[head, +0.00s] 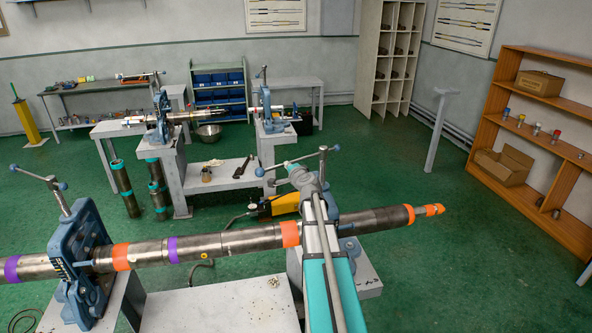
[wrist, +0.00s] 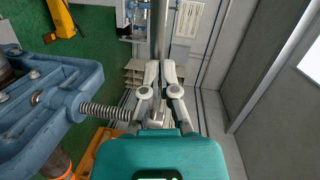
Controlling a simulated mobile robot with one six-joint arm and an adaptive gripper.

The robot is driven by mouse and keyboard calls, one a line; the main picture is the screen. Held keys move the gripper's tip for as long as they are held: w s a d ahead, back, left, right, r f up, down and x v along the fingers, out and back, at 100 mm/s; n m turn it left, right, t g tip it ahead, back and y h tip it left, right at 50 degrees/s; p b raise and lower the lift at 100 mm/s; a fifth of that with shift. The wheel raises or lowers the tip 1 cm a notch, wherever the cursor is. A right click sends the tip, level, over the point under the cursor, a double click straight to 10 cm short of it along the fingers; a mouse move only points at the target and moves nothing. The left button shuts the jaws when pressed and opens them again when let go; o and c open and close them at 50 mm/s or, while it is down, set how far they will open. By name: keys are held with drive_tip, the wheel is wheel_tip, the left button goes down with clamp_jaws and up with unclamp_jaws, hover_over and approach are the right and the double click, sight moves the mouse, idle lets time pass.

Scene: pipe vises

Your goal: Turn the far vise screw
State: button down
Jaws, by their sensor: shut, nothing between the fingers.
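In the head view a blue vise (head: 80,250) stands at the near left, with its screw and T-handle (head: 57,190) on top. A second vise on the right holds the same long pipe (head: 255,238); my arm hides most of it, and its handle (head: 328,149) shows above. In the wrist view a blue vise body (wrist: 50,88) is at left, with a threaded screw (wrist: 105,112) reaching right. A grey bar (wrist: 161,25) runs up past my fingertips. My gripper (wrist: 158,66) is shut on nothing beside this screw; whether it touches the bar is unclear.
The pipe's orange-marked end (head: 433,210) sticks out to the right. Two more blue vises stand on a rear bench, one at left (head: 160,115) and one at right (head: 268,118). A yellow tool (head: 278,205) lies on the floor behind the pipe.

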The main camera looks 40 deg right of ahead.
sight(264, 171)
drive_tip(key=w, duration=0.6)
drive_tip(key=shift+d, duration=0.2)
drive_tip(key=shift+w, duration=0.1)
drive_tip(key=s+a, duration=0.2)
drive_tip(key=a, duration=0.1)
drive_tip(key=s+a+r+p, duration=0.1)
drive_tip(key=s+a, duration=0.2)
drive_tip(key=a, duration=0.1)
drive_tip(key=s+a+r+p, duration=0.1)
drive_tip(key=s+a, duration=0.1)
drive_tip(key=a, duration=0.1)
drive_tip(key=shift+s+a, duration=0.25)
drive_tip(key=shift+a, duration=0.1)
idle(0.4)
